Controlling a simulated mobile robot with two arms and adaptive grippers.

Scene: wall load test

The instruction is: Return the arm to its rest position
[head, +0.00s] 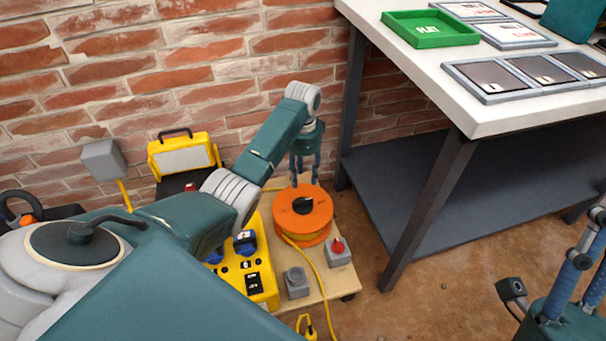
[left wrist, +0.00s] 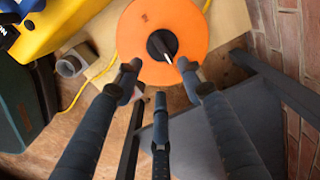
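My left arm reaches from the lower left of the head view over a low wooden cart. Its left gripper (head: 305,183) points down just behind and above an orange cable reel (head: 302,213). In the left wrist view the three fingers of the left gripper (left wrist: 158,76) are spread, with nothing between them. The orange reel (left wrist: 150,20) with its black knob lies beyond the fingertips. My right gripper (head: 560,270) shows partly at the lower right edge of the head view; its fingers point up and stand apart, with nothing seen between them.
A white-topped workbench (head: 490,115) with a green tray (head: 430,28) and framed panels stands right of the arm. The cart (head: 325,285) also carries a yellow power box (head: 262,270) and grey sockets. A yellow work light (head: 185,155) stands by the brick wall.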

